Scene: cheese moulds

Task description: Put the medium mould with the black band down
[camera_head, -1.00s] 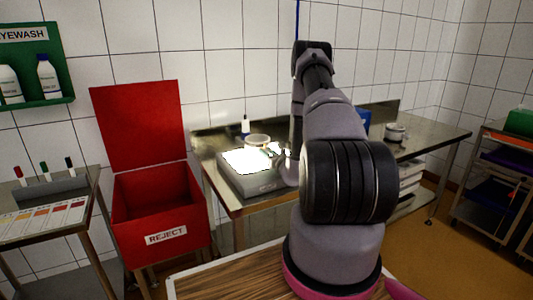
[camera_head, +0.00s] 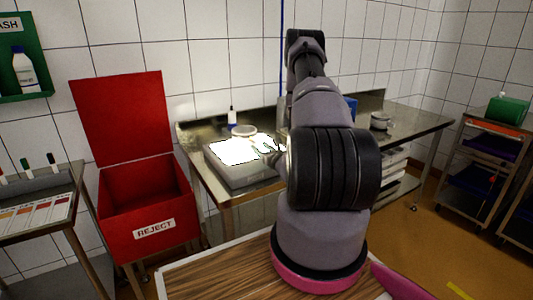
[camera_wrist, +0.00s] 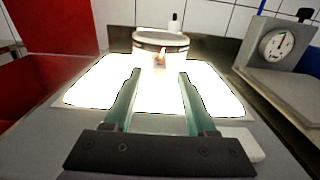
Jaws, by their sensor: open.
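A round pale mould (camera_wrist: 161,44) stands upright at the far edge of a lit panel in the wrist view. A thin dark line runs around it below the rim; I cannot tell for sure that this is the black band. It also shows in the head view (camera_head: 243,130). My gripper (camera_wrist: 160,72) is open and empty, its two greenish fingers pointing at the mould from the near side, over the panel. The fingers appear short of the mould, with a gap between. In the head view my gripper (camera_head: 268,146) is partly hidden by my arm.
The lit panel tops a grey box (camera_head: 240,176) on the steel bench (camera_head: 222,189). A dial scale (camera_wrist: 278,44) stands to the right, a small bottle (camera_wrist: 174,22) behind the mould. The open red reject bin (camera_head: 146,205) is left of the bench. Another pale vessel (camera_head: 380,120) stands farther right.

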